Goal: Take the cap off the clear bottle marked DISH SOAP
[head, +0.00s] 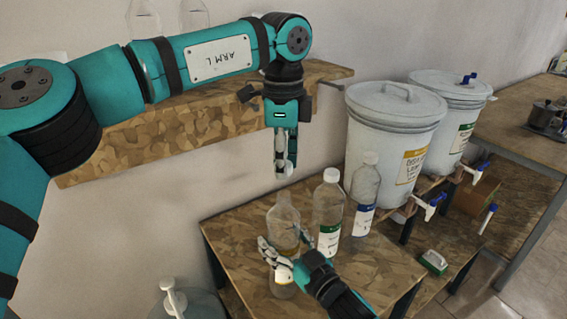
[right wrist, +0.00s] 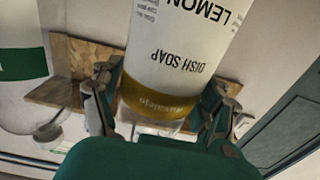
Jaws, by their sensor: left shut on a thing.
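The clear bottle (head: 284,215) stands at the left of the low table. Its neck is bare in the head view. In the right wrist view its label reads DISH SOAP (right wrist: 178,62), upside down, with an amber band. My right gripper (head: 284,259) is around the lower part of the bottle. Its fingers (right wrist: 163,100) press on both sides there. My left gripper (head: 281,160) points down above the bottle and is shut on a small white cap (head: 285,170). A gap shows between the cap and the bottle's neck.
A white-capped bottle with a green label (head: 328,212) and another with a blue label (head: 363,195) stand close to the right. Two white drums with taps (head: 390,140) stand behind. A wall shelf (head: 170,130) is behind my left arm. A green-and-white block (head: 434,262) lies at the right.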

